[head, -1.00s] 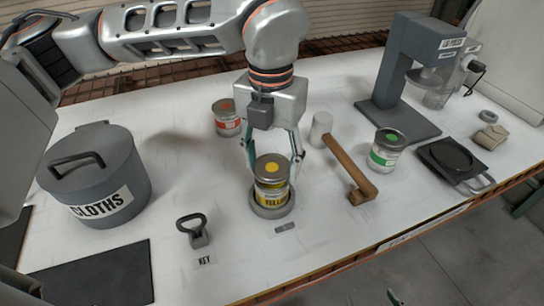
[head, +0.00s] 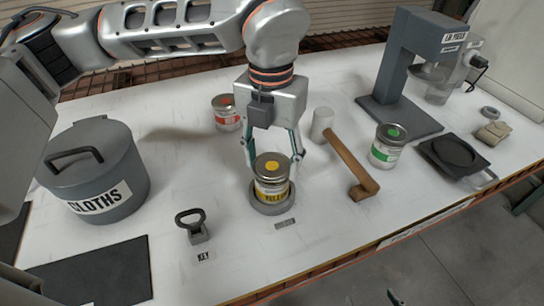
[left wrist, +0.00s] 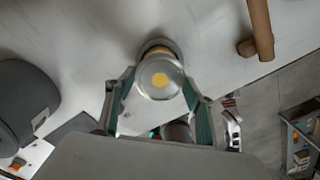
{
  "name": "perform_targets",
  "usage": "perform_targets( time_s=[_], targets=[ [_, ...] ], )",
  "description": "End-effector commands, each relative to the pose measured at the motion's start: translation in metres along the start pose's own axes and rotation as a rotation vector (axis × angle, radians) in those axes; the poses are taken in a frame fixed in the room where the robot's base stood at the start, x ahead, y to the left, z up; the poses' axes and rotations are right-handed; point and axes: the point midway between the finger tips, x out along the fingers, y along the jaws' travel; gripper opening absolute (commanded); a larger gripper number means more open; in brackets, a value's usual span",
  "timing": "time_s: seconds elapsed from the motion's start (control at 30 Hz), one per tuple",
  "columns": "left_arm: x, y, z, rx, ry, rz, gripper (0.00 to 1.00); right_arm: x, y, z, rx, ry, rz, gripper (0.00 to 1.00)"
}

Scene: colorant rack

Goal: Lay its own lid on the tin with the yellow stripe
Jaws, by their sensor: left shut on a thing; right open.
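The tin with the yellow stripe (head: 271,189) stands upright in a grey ring holder (head: 273,208) at mid-table. Its metal lid with a yellow dot (head: 271,166) is at the tin's top; I cannot tell whether it is fully seated. My left gripper (head: 272,160) reaches down from above, its teal-padded fingers on either side of the lid, shut on it. The left wrist view shows the lid (left wrist: 160,79) between the fingers. Only a small dark tip of my right gripper (head: 393,297) shows at the bottom edge, away from the table.
A red-labelled tin (head: 226,113) and a green-labelled tin (head: 387,146) stand nearby. A mallet (head: 345,155) lies right of the yellow tin. A key tool (head: 192,226), a cloths bin (head: 95,170) and a dark mat (head: 95,272) are left. A grey machine (head: 405,75) stands back right.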

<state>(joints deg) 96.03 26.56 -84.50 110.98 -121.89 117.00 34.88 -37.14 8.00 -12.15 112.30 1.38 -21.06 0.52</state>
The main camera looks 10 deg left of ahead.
Motion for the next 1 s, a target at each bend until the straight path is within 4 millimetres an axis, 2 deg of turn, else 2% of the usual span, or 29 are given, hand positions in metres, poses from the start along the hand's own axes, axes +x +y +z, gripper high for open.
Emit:
perform_targets(
  time_s=[0.47,0.5,0.57,0.87,1.0],
  targets=[
    [0.0074,0.0002,-0.0001,0.0,0.0,0.0,0.43,0.0025,-0.001,0.005,0.001,-0.002,-0.001,0.73],
    [0.0073,0.0002,-0.0001,0.0,0.0,0.0,0.61,0.0025,-0.001,0.0048,0.001,-0.001,-0.001,0.73],
    [0.0073,0.0002,-0.0001,0.0,0.0,0.0,0.73,0.0025,-0.001,0.0045,0.001,-0.001,-0.001,0.73],
    [0.0071,0.0001,0.0,0.0,0.0,0.0,0.73,0.0022,-0.0006,0.0055,-0.002,-0.003,-0.001,0.73],
    [0.0001,0.0001,0.0005,-0.001,-0.001,0.0,0.73,0.0022,-0.0006,0.0064,-0.002,-0.004,-0.001,0.73]
  ],
)
